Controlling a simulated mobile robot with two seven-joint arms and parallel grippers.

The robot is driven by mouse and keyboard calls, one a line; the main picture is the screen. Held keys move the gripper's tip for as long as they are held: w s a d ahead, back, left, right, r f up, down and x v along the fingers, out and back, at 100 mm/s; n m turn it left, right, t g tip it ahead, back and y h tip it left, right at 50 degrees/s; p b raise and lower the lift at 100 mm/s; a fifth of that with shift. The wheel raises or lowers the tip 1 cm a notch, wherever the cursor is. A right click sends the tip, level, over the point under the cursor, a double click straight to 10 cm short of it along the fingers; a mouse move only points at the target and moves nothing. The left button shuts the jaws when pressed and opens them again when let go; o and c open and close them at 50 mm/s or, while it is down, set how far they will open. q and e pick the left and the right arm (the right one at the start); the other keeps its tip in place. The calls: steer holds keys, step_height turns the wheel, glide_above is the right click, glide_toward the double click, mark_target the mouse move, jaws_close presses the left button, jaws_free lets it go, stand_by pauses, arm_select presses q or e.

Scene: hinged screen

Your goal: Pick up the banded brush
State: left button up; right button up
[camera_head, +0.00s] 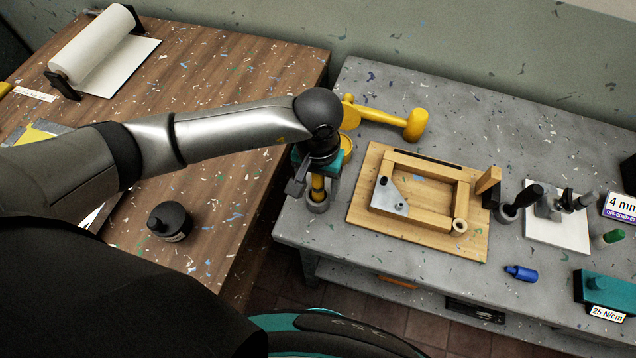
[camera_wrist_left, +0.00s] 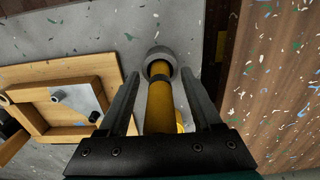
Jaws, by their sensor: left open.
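The banded brush (camera_head: 318,183) shows as a yellow handle with a dark band, standing in a round grey holder (camera_head: 317,203) at the left end of the grey bench. In the left wrist view the brush (camera_wrist_left: 160,104) runs between the fingers, its end in the grey holder (camera_wrist_left: 157,55); no bristles show. My left gripper (camera_head: 314,187) is open, its fingers on either side of the brush. In the left wrist view the gripper (camera_wrist_left: 160,78) has gaps between both fingers and the handle. My right gripper is not in view.
A wooden hinged frame on a board (camera_head: 363,222) lies right of the holder. Left of a gap stands a brown table (camera_head: 230,225) with a black pot (camera_head: 170,221) and a paper roll (camera_head: 95,45).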

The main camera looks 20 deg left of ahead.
arm_select(q)
steer(key=shift+f, duration=0.35)
steer(key=shift+c, duration=0.2)
jaws_close()
